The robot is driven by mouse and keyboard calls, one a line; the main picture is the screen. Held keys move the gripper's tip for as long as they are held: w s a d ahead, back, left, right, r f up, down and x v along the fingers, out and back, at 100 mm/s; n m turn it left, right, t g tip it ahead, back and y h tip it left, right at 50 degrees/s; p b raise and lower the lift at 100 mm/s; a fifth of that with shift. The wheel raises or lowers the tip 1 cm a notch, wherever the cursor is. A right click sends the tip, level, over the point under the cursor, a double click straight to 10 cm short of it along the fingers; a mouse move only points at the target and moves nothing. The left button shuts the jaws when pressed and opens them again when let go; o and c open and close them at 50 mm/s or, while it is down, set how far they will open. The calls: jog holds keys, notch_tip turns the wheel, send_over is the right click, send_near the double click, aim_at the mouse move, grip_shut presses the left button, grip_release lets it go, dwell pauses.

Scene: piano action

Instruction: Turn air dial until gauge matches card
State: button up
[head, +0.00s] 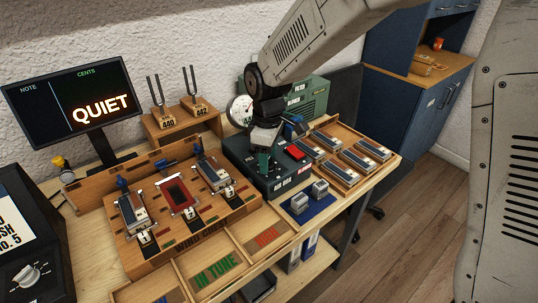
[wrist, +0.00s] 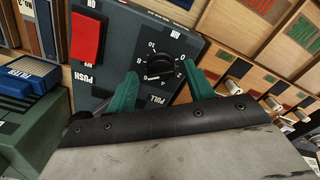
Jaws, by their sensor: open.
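The black round air dial (wrist: 159,66) sits on the dark box (head: 238,152), ringed by white numbers, with "PULL" lettered below it. My gripper (wrist: 159,71) is open, with one green finger on either side of the dial; whether they touch it I cannot tell. In the head view my gripper (head: 264,160) points down over the box and hides the dial. The white round gauge (head: 239,108) stands behind the box, partly covered by my arm, and its reading is too small to tell. I cannot make out the card.
A red switch (head: 294,152) is beside the dial, also in the wrist view (wrist: 87,37). A wooden reed tray (head: 350,158) lies right, a wooden rack (head: 160,235) left. A screen (head: 75,100) reads "QUIET". A green box (head: 312,100) stands behind.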

notch_tip(320, 180, up, 8)
jog(key=shift+f, duration=0.1)
dwell(0.4)
jog(key=shift+s+d+m, duration=0.1)
jog(key=shift+s+m, duration=0.05)
jog(key=shift+m, duration=0.25)
jog(key=s+d+r+m, duration=0.2)
jog(key=s+d+m, duration=0.2)
jog(key=s+d, duration=0.3)
jog(key=s+d+r+m+t, duration=0.1)
jog(key=s+d+m, duration=0.3)
jog(key=s+d, duration=0.4)
jog(key=s+d+r+m, duration=0.4)
jog(key=s+d, duration=0.4)
jog(key=s, duration=0.4)
jog(key=shift+m, duration=0.5)
dwell(1.1)
